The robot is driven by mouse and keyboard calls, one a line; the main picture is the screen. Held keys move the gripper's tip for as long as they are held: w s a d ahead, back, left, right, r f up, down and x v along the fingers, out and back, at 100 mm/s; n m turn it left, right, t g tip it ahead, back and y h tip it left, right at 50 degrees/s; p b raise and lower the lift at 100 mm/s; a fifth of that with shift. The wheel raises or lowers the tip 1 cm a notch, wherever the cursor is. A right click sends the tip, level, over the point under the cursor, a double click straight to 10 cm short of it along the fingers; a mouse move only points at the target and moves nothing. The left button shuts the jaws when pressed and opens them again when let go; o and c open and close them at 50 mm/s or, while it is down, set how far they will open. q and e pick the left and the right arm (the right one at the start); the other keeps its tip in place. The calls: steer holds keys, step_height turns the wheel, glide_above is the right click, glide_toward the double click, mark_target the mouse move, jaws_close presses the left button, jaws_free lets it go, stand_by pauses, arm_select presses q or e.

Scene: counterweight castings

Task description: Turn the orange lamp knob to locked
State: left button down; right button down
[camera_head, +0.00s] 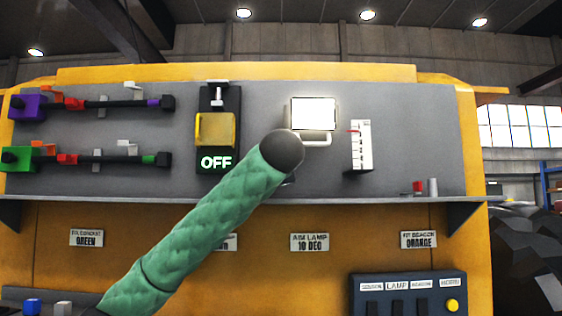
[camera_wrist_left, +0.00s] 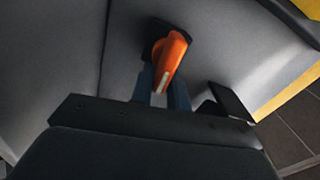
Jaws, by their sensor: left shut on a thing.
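My left gripper (camera_wrist_left: 162,84) is shut on the knob, with one finger on each side. In the head view my green-sleeved left arm reaches up to the grey panel, and its dark end hides the knob and the gripper. A bright square lamp (camera_head: 313,112) is just above and right of the arm's end. A plate reading "AIM LAMP 10 DEG" (camera_head: 310,242) is below the shelf. My right gripper is out of view.
A yellow cover (camera_head: 215,130) sits above a lit "OFF" sign (camera_head: 216,162). Purple (camera_head: 30,107) and green (camera_head: 16,158) connectors are at left. A white scale (camera_head: 360,146) is right of the lamp. A dark switch box (camera_head: 408,292) is lower right.

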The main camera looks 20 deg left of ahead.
arm_select(q)
steer(key=shift+f+m, duration=0.25)
steer(key=shift+m, duration=0.35)
steer(key=shift+f+m+p, duration=0.1)
steer(key=shift+m+p, duration=0.2)
steer(key=shift+m, duration=0.1)
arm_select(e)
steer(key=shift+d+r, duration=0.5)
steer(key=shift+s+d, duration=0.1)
arm_select(q)
steer(key=c, duration=1.4)
jaws_free()
steer(key=shift+a, duration=0.2)
steer(key=shift+c, duration=0.2)
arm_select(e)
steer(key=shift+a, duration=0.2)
